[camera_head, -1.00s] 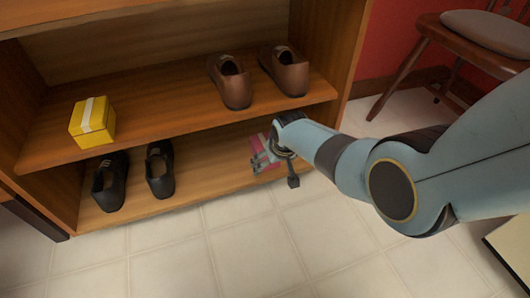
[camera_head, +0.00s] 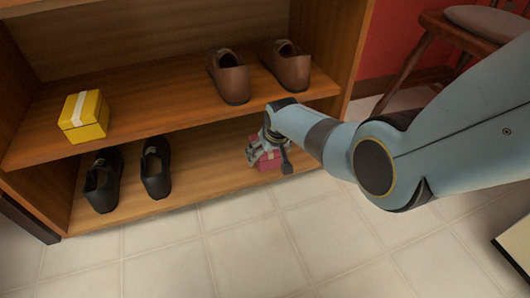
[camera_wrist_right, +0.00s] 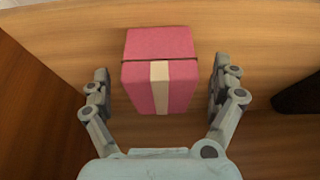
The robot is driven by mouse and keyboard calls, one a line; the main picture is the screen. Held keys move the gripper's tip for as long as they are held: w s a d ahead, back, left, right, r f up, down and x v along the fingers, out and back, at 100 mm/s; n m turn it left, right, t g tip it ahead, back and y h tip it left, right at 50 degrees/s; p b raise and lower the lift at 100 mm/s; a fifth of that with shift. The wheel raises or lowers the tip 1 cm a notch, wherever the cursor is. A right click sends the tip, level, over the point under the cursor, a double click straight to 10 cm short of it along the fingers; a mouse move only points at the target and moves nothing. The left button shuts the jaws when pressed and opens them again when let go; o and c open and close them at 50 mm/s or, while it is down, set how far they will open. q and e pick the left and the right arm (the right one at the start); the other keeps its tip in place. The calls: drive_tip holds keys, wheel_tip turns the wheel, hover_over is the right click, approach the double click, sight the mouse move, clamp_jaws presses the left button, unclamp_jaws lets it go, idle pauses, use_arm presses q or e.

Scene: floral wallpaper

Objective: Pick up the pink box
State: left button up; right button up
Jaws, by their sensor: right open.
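The pink box (camera_head: 269,163) stands on the lower shelf of the shoe rack, at its right end, partly hidden behind my right gripper. In the right wrist view the pink box (camera_wrist_right: 160,72) shows a pale vertical band on its front and a dark line under its lid. My right gripper (camera_head: 256,155) is at the box on the lower shelf. In the right wrist view its open fingers (camera_wrist_right: 160,88) stand on either side of the box, with a small gap visible on each side. My left gripper is not in view.
The upper shelf (camera_head: 160,110) is close above my right gripper and holds brown shoes (camera_head: 229,77) and a yellow box (camera_head: 84,116). Black shoes (camera_head: 156,168) stand left on the lower shelf. A chair (camera_head: 460,30) stands at the right. The tiled floor in front is clear.

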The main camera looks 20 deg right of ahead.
drive_tip(key=shift+c, duration=0.2)
drive_tip(key=c, duration=1.4)
drive_tip(key=shift+r, duration=0.1)
